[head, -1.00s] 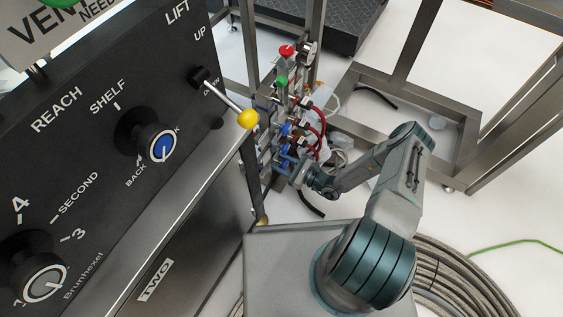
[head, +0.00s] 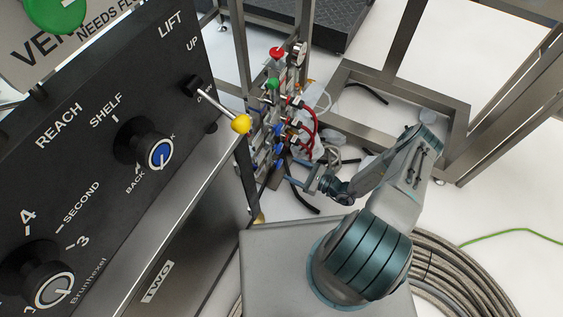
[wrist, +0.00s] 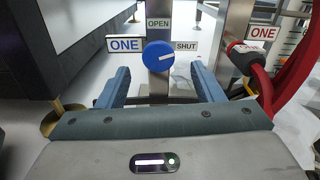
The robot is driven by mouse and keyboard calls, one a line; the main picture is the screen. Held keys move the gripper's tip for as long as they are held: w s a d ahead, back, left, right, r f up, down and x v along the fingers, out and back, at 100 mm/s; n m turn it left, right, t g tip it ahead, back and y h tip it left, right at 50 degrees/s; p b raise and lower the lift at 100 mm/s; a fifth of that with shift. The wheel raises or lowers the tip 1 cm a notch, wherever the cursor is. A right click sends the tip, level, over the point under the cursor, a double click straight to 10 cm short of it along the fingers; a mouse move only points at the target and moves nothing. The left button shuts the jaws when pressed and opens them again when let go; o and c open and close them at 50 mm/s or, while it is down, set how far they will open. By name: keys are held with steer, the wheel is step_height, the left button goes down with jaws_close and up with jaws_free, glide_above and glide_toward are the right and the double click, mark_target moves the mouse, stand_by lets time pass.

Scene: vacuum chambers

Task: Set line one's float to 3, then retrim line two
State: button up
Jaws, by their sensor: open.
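In the wrist view a round blue knob (wrist: 158,57) sits beside a ONE label, with OPEN above it and SHUT at its right. Its white mark points right, towards SHUT. My gripper (wrist: 162,78) is open, a blue finger on either side below the knob, with nothing held. A second ONE label (wrist: 262,33) stands at the right by a red hose; part of a marked scale shows beyond it, and I cannot make out a float. In the head view my gripper (head: 291,172) is beside the valve-and-hose panel (head: 268,150).
A black control console (head: 95,150) fills the left, with its yellow-tipped lever (head: 241,123) jutting towards the panel. Steel frame legs (head: 395,115) stand behind. Red hoses (head: 303,122) loop out near my gripper. A coiled hose (head: 450,275) lies at the right on the floor.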

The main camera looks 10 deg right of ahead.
steer(key=v, duration=0.6)
steer(key=shift+p, duration=0.4)
step_height(320, 180, up, 45)
steer(key=w+n+g+h+p, duration=0.2)
steer(key=n+g+h+p, duration=0.3)
steer(key=n+g+p, duration=0.95)
steer(key=s+r+n+t+h+p, duration=0.2)
steer(key=s+r+p, duration=0.3)
steer(key=r, duration=0.9)
steer(key=s+r+n+t+h+p, duration=0.3)
steer(key=r+p, duration=0.5)
steer(key=r, duration=0.6)
steer(key=s+a+r+n+t+h+p, duration=0.1)
steer(key=s+r+n+h+p, duration=0.3)
steer(key=r, duration=1)
steer(key=s+t+h+p, duration=0.1)
steer(key=s+p, duration=0.2)
steer(key=shift+s+a, duration=0.1)
